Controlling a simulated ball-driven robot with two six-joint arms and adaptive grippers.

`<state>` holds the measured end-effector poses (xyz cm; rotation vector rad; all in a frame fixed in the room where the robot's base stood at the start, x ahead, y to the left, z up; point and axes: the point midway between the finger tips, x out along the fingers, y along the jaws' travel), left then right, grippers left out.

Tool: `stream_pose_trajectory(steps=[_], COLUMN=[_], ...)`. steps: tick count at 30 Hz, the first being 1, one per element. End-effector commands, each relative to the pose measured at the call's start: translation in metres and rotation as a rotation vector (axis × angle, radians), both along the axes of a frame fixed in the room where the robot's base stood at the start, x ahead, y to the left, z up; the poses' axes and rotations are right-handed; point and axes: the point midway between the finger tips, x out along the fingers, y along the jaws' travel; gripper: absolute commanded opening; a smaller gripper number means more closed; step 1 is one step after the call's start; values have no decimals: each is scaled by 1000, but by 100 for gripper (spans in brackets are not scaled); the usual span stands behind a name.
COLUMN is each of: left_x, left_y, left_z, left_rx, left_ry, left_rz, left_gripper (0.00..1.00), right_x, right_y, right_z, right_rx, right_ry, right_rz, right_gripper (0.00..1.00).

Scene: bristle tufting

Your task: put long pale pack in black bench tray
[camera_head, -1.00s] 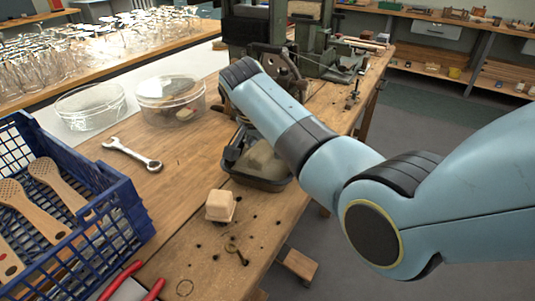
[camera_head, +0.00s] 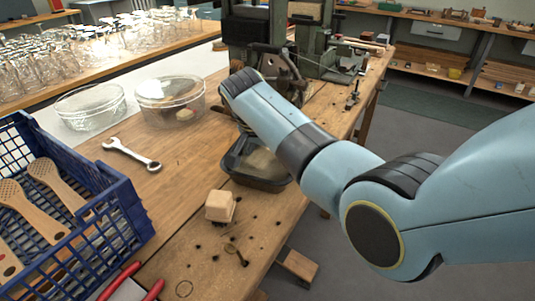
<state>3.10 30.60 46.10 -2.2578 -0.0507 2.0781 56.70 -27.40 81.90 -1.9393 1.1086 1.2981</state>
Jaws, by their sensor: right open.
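The black bench tray (camera_head: 262,184) sits on the wooden bench, right of the wrench. A pale, long-looking thing (camera_head: 264,162), probably the long pale pack, shows inside the tray. My arm covers part of it, so its full shape is hidden. My right gripper (camera_head: 243,127) points down at the tray's far left side, mostly hidden behind my own wrist. It is open and looks clear of the pale thing. My left gripper is out of view.
A pale block (camera_head: 220,206) stands in front of the tray. Two clear round tubs (camera_head: 170,97) (camera_head: 90,107), a wrench (camera_head: 131,154) and a blue crate (camera_head: 128,212) with wooden brush backs lie left. A green machine (camera_head: 310,40) stands behind.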

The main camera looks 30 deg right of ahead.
Motion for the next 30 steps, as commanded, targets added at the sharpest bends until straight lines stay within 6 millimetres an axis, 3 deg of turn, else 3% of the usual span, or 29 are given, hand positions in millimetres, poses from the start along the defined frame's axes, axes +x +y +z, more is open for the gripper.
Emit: stream_pose_trajectory(steps=[18, 30], left_x=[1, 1], left_y=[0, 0], left_z=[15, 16], left_rx=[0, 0], left_ry=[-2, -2], left_rz=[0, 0], left_gripper=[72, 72], right_x=[-21, -23], right_y=[37, 40], right_z=[103, 112], right_rx=[2, -1], right_ry=[-3, -1], right_rz=[0, 0], right_gripper=[63, 63])
